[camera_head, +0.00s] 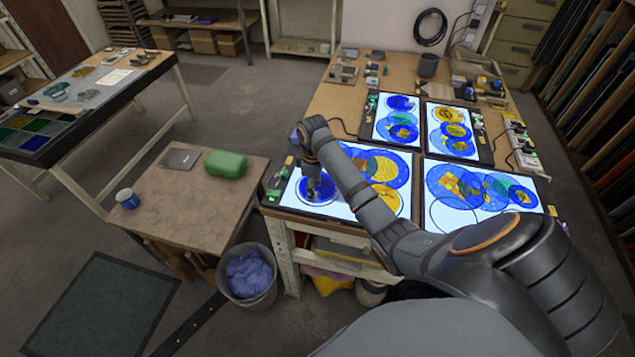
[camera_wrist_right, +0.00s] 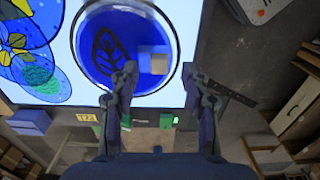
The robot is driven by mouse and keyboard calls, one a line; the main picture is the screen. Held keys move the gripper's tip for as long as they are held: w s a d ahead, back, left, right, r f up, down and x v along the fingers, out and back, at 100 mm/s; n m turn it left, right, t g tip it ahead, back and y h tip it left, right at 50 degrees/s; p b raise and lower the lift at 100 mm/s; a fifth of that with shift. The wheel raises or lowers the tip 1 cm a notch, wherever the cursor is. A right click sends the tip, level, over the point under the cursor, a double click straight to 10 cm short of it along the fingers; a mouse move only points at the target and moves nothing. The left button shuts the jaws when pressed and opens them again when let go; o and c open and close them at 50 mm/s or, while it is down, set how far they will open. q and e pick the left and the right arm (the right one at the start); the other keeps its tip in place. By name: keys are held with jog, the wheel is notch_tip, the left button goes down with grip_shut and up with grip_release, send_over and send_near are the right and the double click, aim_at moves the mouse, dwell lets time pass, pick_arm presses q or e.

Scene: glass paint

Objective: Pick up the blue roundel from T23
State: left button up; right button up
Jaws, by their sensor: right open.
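A blue roundel (camera_wrist_right: 105,30) with a dark leaf motif lies on the lit white panel by the yellow T23 label (camera_wrist_right: 87,117). In the head view the blue roundel (camera_head: 329,187) is at the left end of the front-left light panel (camera_head: 348,209). My right gripper (camera_head: 312,195) points down over it and partly hides it. In the right wrist view its two fingers (camera_wrist_right: 163,83) are spread apart with nothing between them. My left gripper is not in view.
Other blue and yellow roundels (camera_head: 385,170) lie on the same panel, right of my gripper. More lit panels stand behind and to the right. A bin (camera_head: 247,277) stands below.

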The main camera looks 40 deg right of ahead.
jog(key=shift+w+f, duration=0.1)
jog(key=shift+f, duration=1.05)
grip_shut()
